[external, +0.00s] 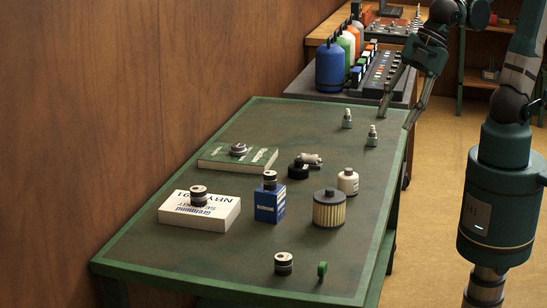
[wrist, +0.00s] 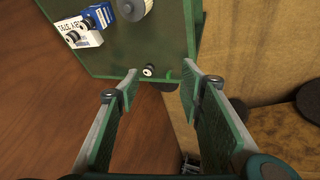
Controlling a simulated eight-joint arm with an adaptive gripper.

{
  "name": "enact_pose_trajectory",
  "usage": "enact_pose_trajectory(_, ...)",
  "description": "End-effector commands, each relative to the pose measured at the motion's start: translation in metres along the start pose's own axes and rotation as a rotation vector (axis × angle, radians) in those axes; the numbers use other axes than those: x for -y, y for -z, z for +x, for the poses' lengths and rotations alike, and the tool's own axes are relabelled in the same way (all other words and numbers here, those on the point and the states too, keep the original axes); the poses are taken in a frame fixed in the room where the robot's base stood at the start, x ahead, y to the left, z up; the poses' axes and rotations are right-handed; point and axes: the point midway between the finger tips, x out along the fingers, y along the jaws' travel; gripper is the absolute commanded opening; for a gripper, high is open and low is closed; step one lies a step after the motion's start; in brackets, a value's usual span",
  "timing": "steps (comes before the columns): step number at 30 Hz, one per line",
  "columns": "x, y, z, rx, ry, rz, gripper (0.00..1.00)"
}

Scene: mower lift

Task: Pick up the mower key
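A small upright green piece that looks like the mower key (external: 322,270) stands near the front edge of the green table, right of a small black-and-white cylinder (external: 283,263). In the wrist view that cylinder (wrist: 148,70) shows near the table edge; I cannot clearly make out the key there against the green. My gripper (external: 397,117) is at the table's far right side, well away from the key, fingers pointing down. In the wrist view my gripper (wrist: 160,82) has its two fingers wide apart, with nothing between them.
The green table (external: 150,255) also holds a white box (external: 215,219), blue box (external: 270,207), green book (external: 218,158), pleated filter (external: 330,210), white bottle (external: 348,181) and spark plugs (external: 372,137). Bottles (external: 330,65) stand behind. The table's front left is clear.

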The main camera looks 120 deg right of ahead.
Motion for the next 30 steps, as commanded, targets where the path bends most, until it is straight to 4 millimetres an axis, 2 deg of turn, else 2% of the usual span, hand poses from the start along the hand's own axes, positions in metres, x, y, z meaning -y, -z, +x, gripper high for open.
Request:
enact_pose_trajectory(17, -0.012, 0.061, 0.059, 0.088, 0.023, -0.448, 0.38)
enact_pose_trajectory(30, -0.011, 0.102, 0.117, 0.153, 0.057, -0.787, 0.38)
